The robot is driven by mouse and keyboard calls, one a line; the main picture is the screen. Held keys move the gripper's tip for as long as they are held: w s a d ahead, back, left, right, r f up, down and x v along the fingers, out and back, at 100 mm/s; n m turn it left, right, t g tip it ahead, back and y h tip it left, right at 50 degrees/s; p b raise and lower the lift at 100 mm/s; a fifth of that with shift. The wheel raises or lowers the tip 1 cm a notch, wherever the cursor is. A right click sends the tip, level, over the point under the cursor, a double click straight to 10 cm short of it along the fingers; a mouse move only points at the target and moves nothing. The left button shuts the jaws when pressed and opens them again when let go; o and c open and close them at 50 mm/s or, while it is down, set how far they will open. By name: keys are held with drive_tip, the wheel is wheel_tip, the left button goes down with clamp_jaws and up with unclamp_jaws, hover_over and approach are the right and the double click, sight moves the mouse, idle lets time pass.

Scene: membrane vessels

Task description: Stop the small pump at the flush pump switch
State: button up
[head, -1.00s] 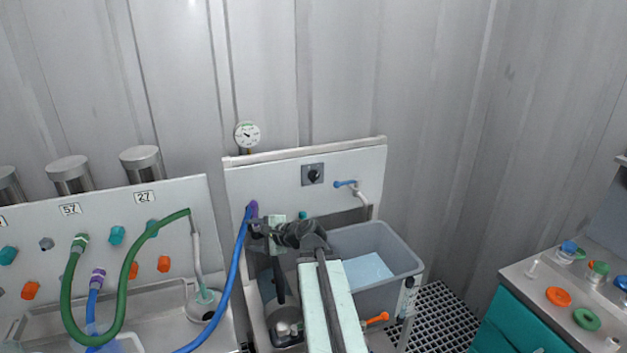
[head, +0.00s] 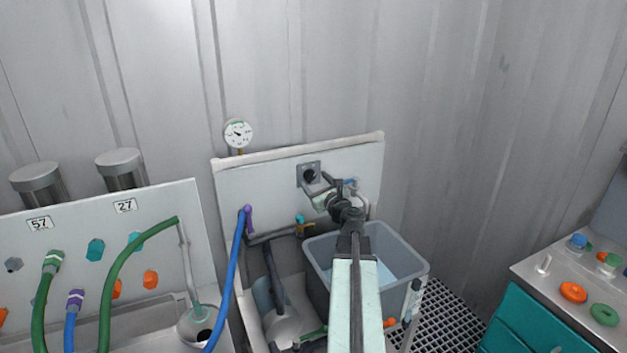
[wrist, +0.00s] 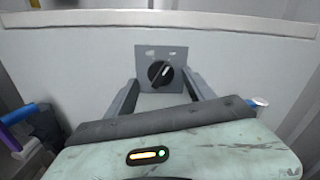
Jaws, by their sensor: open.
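The flush pump switch is a black rotary knob on a grey square plate (head: 308,174), high on the white panel (head: 270,172). In the wrist view the knob (wrist: 160,74) is near the picture's middle, its pale mark pointing up and right. My gripper (head: 319,184) is open and empty in front of the panel. In the wrist view its two fingers point at the plate, one on each side of the knob and a little below it. Whether either finger touches the knob cannot be told. The small pump cannot be made out for certain.
A blue-handled tap (head: 350,186) sits right of the switch, partly behind my gripper. A grey tub (head: 412,262) stands below. A blue hose (head: 232,270) with a purple end hangs left. A gauge (head: 238,133) rises above the panel. A teal bench (head: 530,315) is at right.

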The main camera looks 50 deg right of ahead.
sight(311, 176)
drive_tip(key=x, duration=0.2)
drive_tip(key=shift+w+d, duration=0.15)
drive_tip(key=shift+w, duration=0.15)
drive_tip(key=shift+s, duration=0.1)
drive_tip(key=c, duration=1.2)
drive_tip(key=shift+s, duration=0.1)
clamp_jaws()
drive_tip(key=n, duration=0.6)
drive_tip(key=shift+n, duration=0.3)
drive_tip(key=n, duration=0.5)
drive_tip(key=shift+n, duration=0.4)
